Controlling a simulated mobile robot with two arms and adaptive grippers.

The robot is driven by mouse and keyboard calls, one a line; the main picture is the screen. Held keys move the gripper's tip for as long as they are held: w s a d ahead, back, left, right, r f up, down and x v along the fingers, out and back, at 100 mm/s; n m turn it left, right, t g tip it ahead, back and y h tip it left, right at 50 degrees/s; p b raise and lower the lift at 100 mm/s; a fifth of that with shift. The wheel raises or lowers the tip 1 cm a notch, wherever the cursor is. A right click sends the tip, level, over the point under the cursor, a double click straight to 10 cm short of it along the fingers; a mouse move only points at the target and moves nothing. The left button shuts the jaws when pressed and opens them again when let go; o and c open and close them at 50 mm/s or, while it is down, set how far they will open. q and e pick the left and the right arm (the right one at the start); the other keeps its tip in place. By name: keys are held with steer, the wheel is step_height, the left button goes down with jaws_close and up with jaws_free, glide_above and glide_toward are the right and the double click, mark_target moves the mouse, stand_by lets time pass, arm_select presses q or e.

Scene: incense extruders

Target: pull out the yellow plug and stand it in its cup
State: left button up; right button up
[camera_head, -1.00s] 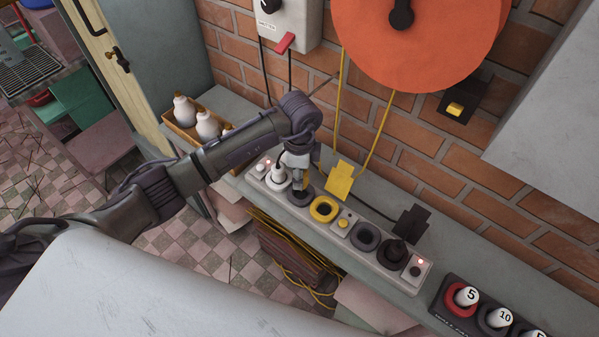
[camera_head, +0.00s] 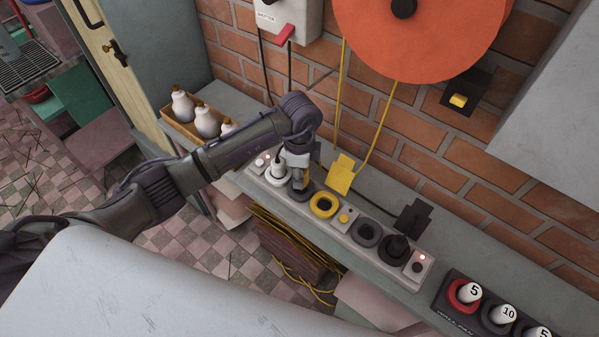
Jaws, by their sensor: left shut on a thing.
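My left gripper (camera_head: 299,177) points down over a dark ring (camera_head: 301,194) on the pale strip along the wall shelf. It is shut on a small yellow piece, taken as the yellow plug (camera_head: 306,179), mostly hidden by the fingers. I cannot tell whether the plug's lower end is inside the dark ring or just above it. A yellow ring-shaped cup (camera_head: 323,205) sits just right of it and looks empty. My right gripper is not in view.
A white plug (camera_head: 278,169) stands close left of the gripper. Right of the yellow cup are a yellow button (camera_head: 345,215), another dark ring (camera_head: 366,233) and a black plug (camera_head: 396,246). A yellow plate (camera_head: 341,174) with yellow cords stands behind.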

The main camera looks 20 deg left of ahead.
arm_select(q)
steer(key=shift+f+b, duration=0.75)
steer(key=shift+f, duration=0.65)
stand_by(0.5)
steer(key=o, duration=1.2)
steer(key=shift+o, duration=0.2)
steer(key=shift+r, duration=0.1)
step_height(320, 180, up, 12)
steer(key=shift+f, duration=0.1)
